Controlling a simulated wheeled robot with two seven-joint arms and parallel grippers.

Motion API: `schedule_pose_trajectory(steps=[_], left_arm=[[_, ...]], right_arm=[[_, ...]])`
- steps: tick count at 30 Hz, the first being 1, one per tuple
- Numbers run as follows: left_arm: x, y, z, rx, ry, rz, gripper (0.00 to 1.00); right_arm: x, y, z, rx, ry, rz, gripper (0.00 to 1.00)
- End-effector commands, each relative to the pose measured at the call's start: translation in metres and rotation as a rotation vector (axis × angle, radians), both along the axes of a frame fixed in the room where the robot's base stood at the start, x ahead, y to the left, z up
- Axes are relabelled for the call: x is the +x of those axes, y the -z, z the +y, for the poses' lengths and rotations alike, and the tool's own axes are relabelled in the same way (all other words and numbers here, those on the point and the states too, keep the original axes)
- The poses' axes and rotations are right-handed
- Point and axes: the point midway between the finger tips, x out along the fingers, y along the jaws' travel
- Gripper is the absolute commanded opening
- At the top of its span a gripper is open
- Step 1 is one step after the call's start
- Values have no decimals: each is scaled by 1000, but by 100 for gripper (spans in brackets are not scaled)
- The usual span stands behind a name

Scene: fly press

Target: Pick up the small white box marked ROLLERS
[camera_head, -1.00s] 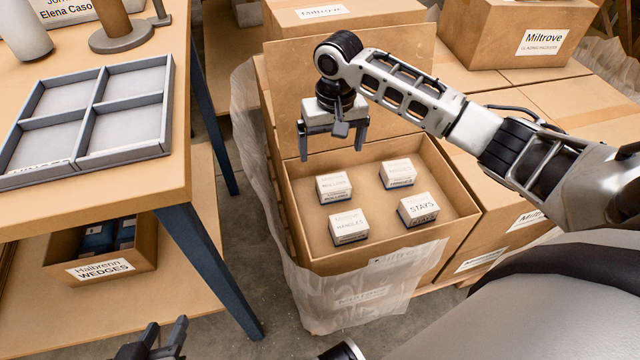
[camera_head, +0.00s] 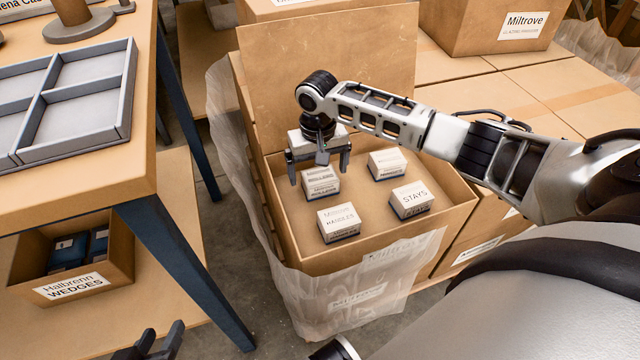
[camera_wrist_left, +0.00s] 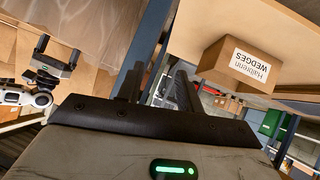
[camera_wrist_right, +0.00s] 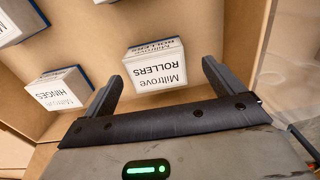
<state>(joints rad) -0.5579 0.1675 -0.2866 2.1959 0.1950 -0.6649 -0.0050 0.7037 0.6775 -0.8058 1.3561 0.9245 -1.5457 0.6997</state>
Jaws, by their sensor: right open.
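The small white box marked ROLLERS (camera_head: 320,187) sits in the large open carton, at the left of the boxes there. In the right wrist view the ROLLERS box (camera_wrist_right: 157,68) lies just ahead of the fingertips, its label readable upside down. My right gripper (camera_head: 319,175) is open and empty above it, fingers pointing down, partly covering it in the head view. In the right wrist view the right gripper (camera_wrist_right: 163,85) has one finger towards each side of the box; contact is not visible. My left gripper (camera_head: 160,346) is open and empty, low at the bottom edge.
The same carton (camera_head: 458,212) holds white boxes marked HANDLES (camera_head: 338,222), STAYS (camera_head: 411,199) and HINGES (camera_wrist_right: 58,90). Its raised flap (camera_head: 330,60) stands behind my right gripper. A table with a grey divided tray (camera_head: 75,105) is at left, a WEDGES bin (camera_head: 75,285) below it.

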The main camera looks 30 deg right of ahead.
Motion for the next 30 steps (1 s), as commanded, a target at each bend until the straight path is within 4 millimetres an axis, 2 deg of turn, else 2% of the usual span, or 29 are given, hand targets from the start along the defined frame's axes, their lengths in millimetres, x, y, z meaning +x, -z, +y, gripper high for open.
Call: schedule_pose_trajectory(steps=[2, 6, 14, 15, 18, 21, 30], left_arm=[[2, 4, -1, -10, -1, -22, 36], [3, -8, -7, -38, 5, -83, 36], [-1, -15, -8, -42, 16, -101, 36], [-1, -15, -8, -42, 16, -100, 36], [-1, -15, -8, -40, 16, -100, 36], [-1, -14, -7, -39, 16, -97, 36], [0, -14, -7, -39, 13, -97, 36]], right_arm=[[0, 17, -4, -2, 1, 1, 94], [0, 37, -5, -1, -1, 0, 94], [1, 40, -5, -1, -1, -1, 94], [1, 40, -5, -1, -1, -1, 88], [1, 40, -5, -1, -1, -1, 60], [1, 40, -5, -1, -1, -1, 37], [1, 37, -5, -1, 0, -3, 37]])
